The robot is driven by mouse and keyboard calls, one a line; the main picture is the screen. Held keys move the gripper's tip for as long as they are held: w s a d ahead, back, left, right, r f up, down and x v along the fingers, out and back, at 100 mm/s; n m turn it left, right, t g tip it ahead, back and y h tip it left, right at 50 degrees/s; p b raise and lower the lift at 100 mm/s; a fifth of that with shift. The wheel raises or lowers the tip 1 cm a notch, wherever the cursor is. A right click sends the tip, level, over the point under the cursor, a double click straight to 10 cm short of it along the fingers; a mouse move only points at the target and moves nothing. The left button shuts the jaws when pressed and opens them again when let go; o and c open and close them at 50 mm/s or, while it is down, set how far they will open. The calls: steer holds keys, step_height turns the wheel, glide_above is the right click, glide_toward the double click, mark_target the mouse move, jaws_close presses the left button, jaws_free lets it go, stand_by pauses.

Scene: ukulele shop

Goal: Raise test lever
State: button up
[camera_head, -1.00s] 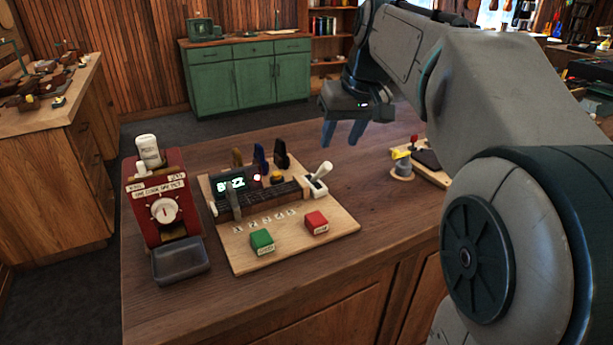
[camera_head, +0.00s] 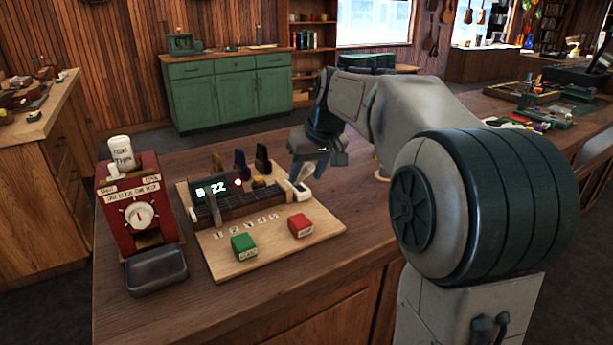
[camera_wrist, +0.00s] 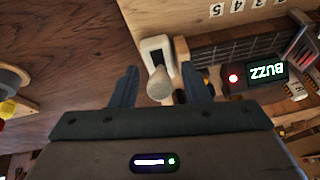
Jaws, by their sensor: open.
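The test lever (camera_wrist: 159,82) has a pale rounded knob and a white base. In the wrist view it stands between my open gripper's (camera_wrist: 160,88) two dark fingers, with nothing gripped. In the head view the lever base (camera_head: 300,192) sits at the right end of the wooden test board (camera_head: 285,255), and my gripper (camera_head: 307,172) hangs just above it, hiding most of the lever's upper part. Whether a finger touches the lever I cannot tell. The display (camera_wrist: 268,74) reads BUZZ, with a red light beside it.
A green block (camera_head: 244,246) and a red block (camera_head: 300,226) sit at the board's front. Several upright clips stand behind the fretboard. A red dial machine (camera_head: 140,210) with a grey tray (camera_head: 157,270) stands left. The bench front is clear.

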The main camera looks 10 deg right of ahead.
steer(key=shift+w+a+f, duration=0.1)
steer(key=shift+w+f, duration=0.15)
steer(key=shift+f, duration=0.3)
jaws_close()
